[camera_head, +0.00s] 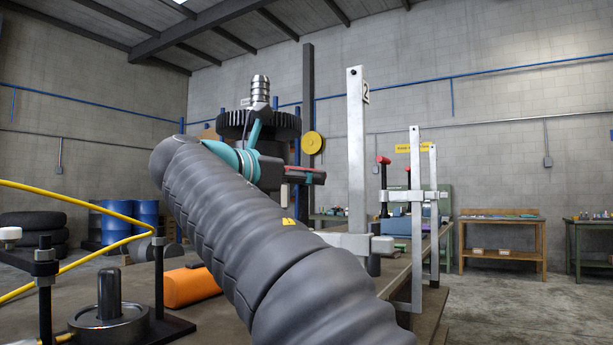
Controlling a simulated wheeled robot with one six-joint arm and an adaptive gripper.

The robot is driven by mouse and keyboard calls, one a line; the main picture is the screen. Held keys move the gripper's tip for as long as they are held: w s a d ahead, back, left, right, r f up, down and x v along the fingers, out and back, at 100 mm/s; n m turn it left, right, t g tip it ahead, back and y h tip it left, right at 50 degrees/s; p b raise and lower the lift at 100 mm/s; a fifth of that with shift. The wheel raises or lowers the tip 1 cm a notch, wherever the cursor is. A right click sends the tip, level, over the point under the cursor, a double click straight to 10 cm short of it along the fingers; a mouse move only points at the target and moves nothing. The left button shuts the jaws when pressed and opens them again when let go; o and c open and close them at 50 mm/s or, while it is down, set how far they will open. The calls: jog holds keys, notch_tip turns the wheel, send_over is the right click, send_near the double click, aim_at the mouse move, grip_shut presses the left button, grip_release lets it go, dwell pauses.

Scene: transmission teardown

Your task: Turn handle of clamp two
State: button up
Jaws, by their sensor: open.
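Clamp two is a tall pale metal bar (356,140) standing upright right of centre, with a "2" label at its top and a horizontal arm low down. A red handle (318,176) shows left of the bar, at the end of my arm. My dark gripper (303,180) is open beside this handle, with its fingers close to or around it. I cannot tell whether they touch. My ribbed grey arm hides most of the gripper and the clamp's screw below the handle.
A black gear (259,122) with a metal shaft stands behind my arm. Other clamps, one with a red handle (383,160), stand to the right along the table edge. An orange object (190,286) and a yellow hose (85,187) lie to the left. Blue barrels (116,222) stand behind.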

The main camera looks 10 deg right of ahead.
grip_shut()
jog(key=shift+g, duration=0.3)
jog(key=shift+w+m+g+h+p, duration=0.15)
jog(key=shift+m+g+h+p, duration=0.4)
jog(key=shift+m+g, duration=0.25)
jog(key=shift+r+m+g+h, duration=0.1)
jog(key=shift+m+g+h, duration=0.65)
jog(key=shift+m+g, duration=1.15)
jog(key=shift+n+g, duration=0.3)
jog(key=shift+g, duration=0.2)
